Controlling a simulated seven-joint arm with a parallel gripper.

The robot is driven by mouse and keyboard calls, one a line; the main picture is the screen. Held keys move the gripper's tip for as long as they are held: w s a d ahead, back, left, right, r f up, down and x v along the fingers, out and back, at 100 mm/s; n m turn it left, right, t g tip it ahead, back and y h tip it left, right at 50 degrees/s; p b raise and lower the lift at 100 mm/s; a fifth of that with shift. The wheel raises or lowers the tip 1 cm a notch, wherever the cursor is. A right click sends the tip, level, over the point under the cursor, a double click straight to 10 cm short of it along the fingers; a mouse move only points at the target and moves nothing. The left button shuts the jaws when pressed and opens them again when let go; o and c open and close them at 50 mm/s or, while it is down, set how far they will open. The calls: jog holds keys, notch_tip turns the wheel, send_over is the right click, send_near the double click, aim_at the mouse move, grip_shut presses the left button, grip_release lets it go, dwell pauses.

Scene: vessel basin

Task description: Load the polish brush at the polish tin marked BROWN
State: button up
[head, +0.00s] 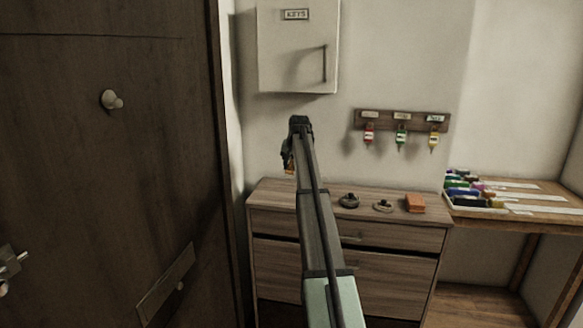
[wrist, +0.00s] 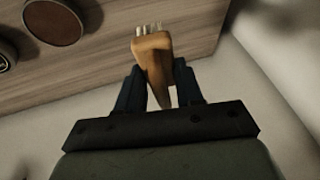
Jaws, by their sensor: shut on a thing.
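My gripper (wrist: 160,88) is shut on the polish brush (wrist: 154,58), a tan wooden handle with short pale bristles at its far end. In the head view my gripper (head: 287,158) is above the left end of the dresser, and only a small orange-brown bit of the brush (head: 290,169) shows. In the wrist view a round open tin with a reddish-brown fill (wrist: 55,20) lies to the left of the bristles, apart from them. A second round tin (wrist: 5,52) is cut off at the left edge. Two small round tins show on the dresser, one dark (head: 348,201) and one paler (head: 383,206). I cannot read their marks.
The wooden dresser (head: 280,193) stands against the wall, with an orange block (head: 414,203) at its right. A key cabinet (head: 297,60) and a key rack (head: 402,121) hang above. A dark door (head: 110,170) is at left, a side table (head: 530,215) at right.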

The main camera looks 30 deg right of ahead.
jog(key=c, duration=0.3)
jog(key=s+d+n, duration=0.2)
jog(key=s+n, duration=0.1)
jog(key=s+d+n+y, duration=0.1)
jog(key=s+d+n, duration=0.1)
jog(key=s+n, duration=0.1)
jog(key=s+d+f+n+y, duration=0.1)
jog(key=s+d+n, duration=0.1)
jog(key=s+n, duration=0.1)
jog(key=shift+s+d, duration=0.15)
jog(key=shift+d, duration=0.2)
jog(key=shift+c, duration=0.2)
